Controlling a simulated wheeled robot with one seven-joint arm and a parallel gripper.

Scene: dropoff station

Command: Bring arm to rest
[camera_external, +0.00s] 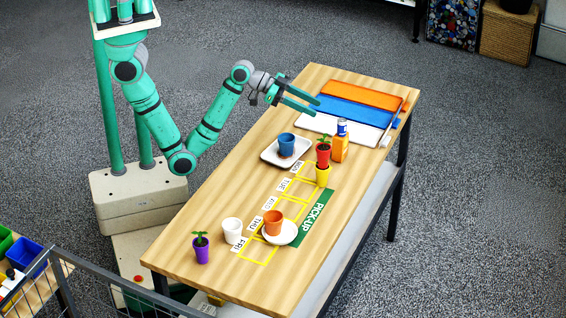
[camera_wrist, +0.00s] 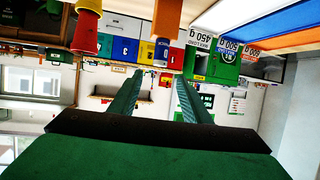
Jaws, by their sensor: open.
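My arm reaches over the far part of the wooden table (camera_external: 215,240). My gripper (camera_external: 316,108) is open and empty, its two green fingers apart and pointing right. It is above the table, near the white board (camera_external: 335,131) and the blue board (camera_external: 345,111). In the wrist view the spread fingers of my gripper (camera_wrist: 158,76) have nothing between them. That view looks upside down, with tabletop things along its top edge and the room beyond.
Near my gripper are a blue cup (camera_external: 286,145) on a white tray (camera_external: 269,157), a red plant pot (camera_external: 323,155) above a yellow pot (camera_external: 322,176), and an orange container (camera_external: 340,150). An orange cup (camera_external: 273,222), white cup (camera_external: 232,230) and purple pot (camera_external: 202,250) stand nearer the front.

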